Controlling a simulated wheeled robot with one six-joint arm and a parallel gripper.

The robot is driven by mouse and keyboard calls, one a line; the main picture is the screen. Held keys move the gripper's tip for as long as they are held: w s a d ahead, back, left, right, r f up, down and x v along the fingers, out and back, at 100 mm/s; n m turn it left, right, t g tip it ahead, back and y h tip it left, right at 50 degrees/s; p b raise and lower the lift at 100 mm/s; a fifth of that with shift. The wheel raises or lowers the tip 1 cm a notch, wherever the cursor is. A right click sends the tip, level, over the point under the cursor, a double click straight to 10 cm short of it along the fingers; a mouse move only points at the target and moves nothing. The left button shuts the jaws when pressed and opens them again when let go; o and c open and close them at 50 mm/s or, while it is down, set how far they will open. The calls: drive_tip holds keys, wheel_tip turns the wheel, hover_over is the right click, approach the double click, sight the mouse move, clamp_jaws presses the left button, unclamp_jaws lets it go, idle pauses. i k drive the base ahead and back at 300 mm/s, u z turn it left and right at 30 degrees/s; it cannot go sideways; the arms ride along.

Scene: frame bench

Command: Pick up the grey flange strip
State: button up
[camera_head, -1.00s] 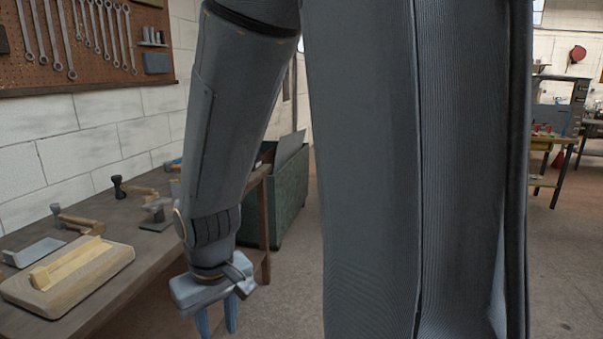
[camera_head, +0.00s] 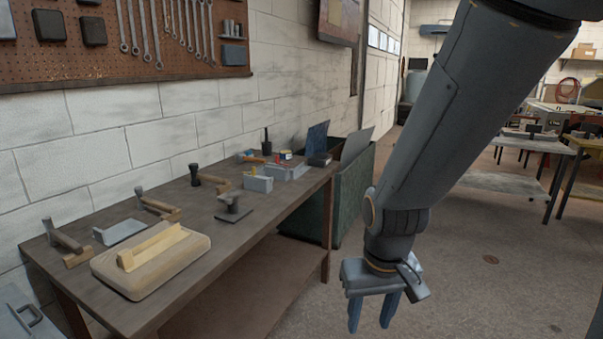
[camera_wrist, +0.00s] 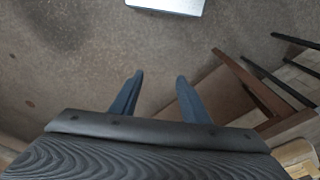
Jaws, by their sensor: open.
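A light grey angled strip (camera_head: 120,232), which looks like the grey flange strip, lies on the workbench (camera_head: 190,265) behind a wooden board. My gripper (camera_head: 371,318) hangs over the floor to the right of the bench, well apart from the strip. Its two blue-grey fingers point down, spread and empty. The wrist view shows the same open fingers (camera_wrist: 158,92) over bare floor. The strip is not seen in the wrist view.
The wooden board (camera_head: 150,275) carries a yellowish wood bar (camera_head: 152,247). Clamp-like tools (camera_head: 157,205), a dark stand (camera_head: 234,208) and grey blocks (camera_head: 258,183) are also on the bench. A green bin (camera_head: 340,200) stands at its far end.

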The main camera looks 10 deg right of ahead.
sight(300, 168)
drive_tip(key=z, duration=0.55)
drive_tip(key=i, duration=1.65)
drive_tip(key=u, duration=0.5)
drive_tip(key=i, duration=1.1)
drive_tip(key=u, duration=0.7)
